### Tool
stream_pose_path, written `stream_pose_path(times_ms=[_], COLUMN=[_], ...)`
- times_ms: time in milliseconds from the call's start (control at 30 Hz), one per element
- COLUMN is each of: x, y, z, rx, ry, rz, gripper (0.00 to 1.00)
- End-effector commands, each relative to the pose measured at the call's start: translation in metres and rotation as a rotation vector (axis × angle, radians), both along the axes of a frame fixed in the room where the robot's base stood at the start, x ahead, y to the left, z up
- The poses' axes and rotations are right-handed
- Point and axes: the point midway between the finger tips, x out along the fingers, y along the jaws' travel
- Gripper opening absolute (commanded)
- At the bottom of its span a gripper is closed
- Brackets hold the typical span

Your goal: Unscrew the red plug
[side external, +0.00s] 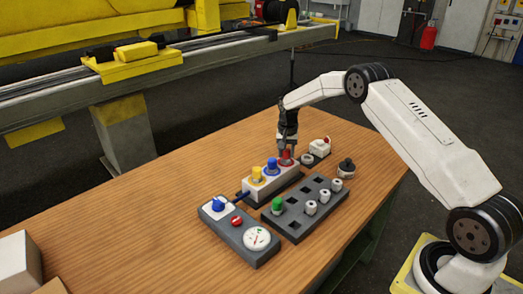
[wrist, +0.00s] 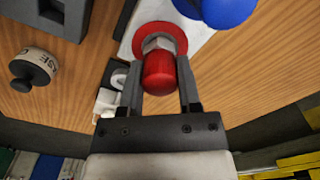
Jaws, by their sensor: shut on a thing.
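The red plug (side external: 286,157) sits at the far right end of a light grey block (side external: 263,186), beside a blue plug (side external: 271,165) and a yellow plug (side external: 257,174). In the wrist view the red plug (wrist: 159,72) shows a rounded red cap, a metal hex collar and a red ring at the block. My gripper (side external: 287,148) points down over the red plug from above. In the wrist view its two fingers (wrist: 160,80) stand on either side of the plug and are shut on it. The plug still stands at its place on the block.
A dark tray (side external: 279,226) with square holes holds a green plug (side external: 277,204) and several white-grey fittings. A grey panel (side external: 218,230) with a blue knob, red button and gauge lies in front. A dark-knobbed round part (side external: 346,168) stands right. Boxes stand at the table's left.

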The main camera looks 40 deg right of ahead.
Motion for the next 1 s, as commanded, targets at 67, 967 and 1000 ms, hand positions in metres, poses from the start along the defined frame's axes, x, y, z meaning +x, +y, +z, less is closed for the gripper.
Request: stream_pose_path(times_ms=[67,967,1000], x=[0.0,0.0,0.0], y=[0.0,0.0,0.0], z=[0.0001,0.0008,0.0008], rx=[0.0,0.0,0.0], ry=[0.0,0.0,0.0], rz=[0.058,0.395,0.407], gripper=[0.0,0.0,0.0])
